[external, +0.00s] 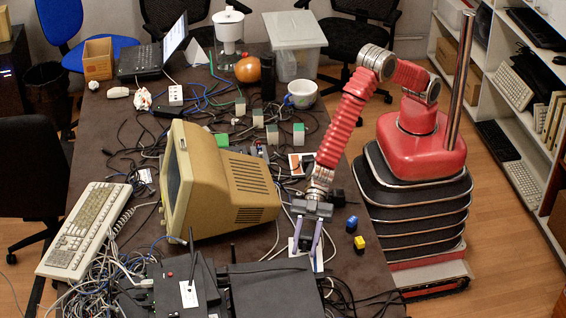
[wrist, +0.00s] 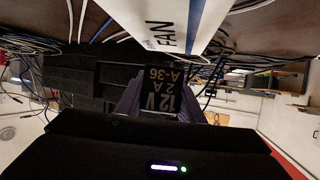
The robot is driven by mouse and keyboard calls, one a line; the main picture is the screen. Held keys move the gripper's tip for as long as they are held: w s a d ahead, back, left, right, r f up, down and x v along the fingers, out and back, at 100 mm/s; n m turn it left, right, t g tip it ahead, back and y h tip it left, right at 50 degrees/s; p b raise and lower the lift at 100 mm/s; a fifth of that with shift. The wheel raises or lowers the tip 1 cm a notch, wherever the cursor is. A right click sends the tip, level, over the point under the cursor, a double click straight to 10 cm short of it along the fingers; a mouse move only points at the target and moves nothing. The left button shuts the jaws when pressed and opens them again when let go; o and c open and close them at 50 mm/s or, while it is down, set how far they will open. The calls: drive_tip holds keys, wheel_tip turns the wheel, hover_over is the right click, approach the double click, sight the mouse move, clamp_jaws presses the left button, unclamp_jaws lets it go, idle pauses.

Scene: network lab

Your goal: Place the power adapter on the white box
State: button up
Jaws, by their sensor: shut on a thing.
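A black power adapter (wrist: 165,98) with "12 V 2 A A-36" printed on it shows in the wrist view, between the two grey-purple fingers of my gripper (wrist: 160,104). My gripper is shut on it. A white box (wrist: 190,25) with a blue stripe and the word "FAN" is close beyond the adapter in the wrist view. In the external view its white and blue surface (external: 318,262) shows partly behind the fingers. I cannot tell whether adapter and box touch.
A beige monitor (external: 225,185) stands left of my gripper. Black network devices (external: 275,290) lie at the front. A blue block (external: 351,223) and a yellow block (external: 360,242) sit to the right. Loose cables cover much of the table.

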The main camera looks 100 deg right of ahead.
sight(305, 252)
drive_tip(key=shift+f, duration=1.9)
drive_tip(key=o, duration=1.2)
drive_tip(key=shift+f, duration=0.1)
drive_tip(key=shift+c, duration=0.2)
drive_tip(key=shift+s+d+r, duration=0.1)
drive_tip(key=shift+d+r, duration=0.15)
drive_tip(key=shift+d, duration=0.05)
drive_tip(key=v, duration=1.1)
